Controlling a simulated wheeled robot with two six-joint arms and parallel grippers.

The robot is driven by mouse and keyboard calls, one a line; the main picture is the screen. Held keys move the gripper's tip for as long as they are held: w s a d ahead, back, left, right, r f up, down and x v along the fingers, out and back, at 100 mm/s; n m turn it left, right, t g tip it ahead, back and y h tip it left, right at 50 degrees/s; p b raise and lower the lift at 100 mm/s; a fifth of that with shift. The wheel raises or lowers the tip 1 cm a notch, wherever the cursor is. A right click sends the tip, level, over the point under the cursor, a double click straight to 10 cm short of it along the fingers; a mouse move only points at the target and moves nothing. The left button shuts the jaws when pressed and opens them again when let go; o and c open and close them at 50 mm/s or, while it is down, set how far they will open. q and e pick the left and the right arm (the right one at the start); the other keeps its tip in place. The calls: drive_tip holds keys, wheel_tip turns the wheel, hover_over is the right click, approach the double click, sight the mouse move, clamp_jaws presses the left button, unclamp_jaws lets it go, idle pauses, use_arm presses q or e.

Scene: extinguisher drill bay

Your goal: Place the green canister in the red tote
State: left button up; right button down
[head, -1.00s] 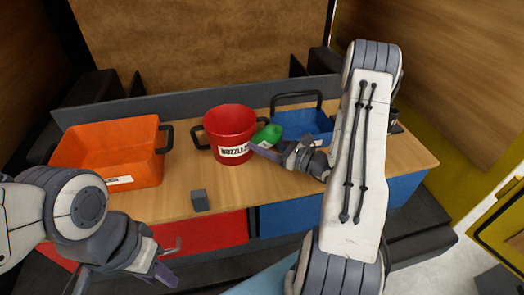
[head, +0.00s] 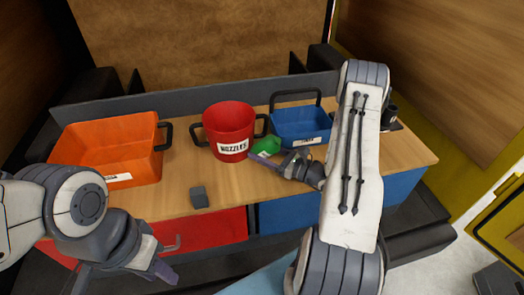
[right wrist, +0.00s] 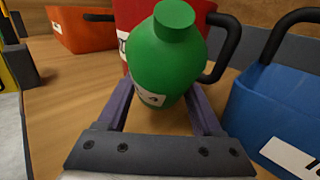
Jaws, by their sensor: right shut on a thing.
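The green canister (head: 266,146) is between the red tote and the blue tote in the head view, partly hidden by my gripper. My right gripper (head: 268,160) is shut on it; the right wrist view shows the canister (right wrist: 166,62) between the two fingers, its cap toward the top. I cannot tell whether it touches the table. The red tote (head: 228,125), labelled NOZZLES, stands just left of the canister, and also shows behind it in the right wrist view (right wrist: 133,14). My left gripper (head: 122,281) is open and empty at the lower left, its fingers apart.
An orange tote (head: 110,150) stands on the left of the wooden table (head: 235,186). A blue tote (head: 300,125) with a raised handle stands right of the canister. A small grey block (head: 199,197) lies near the front edge. A low grey wall runs along the back.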

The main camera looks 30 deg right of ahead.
drive_tip(key=shift+f, duration=0.15)
drive_tip(key=shift+c, duration=0.2)
unclamp_jaws()
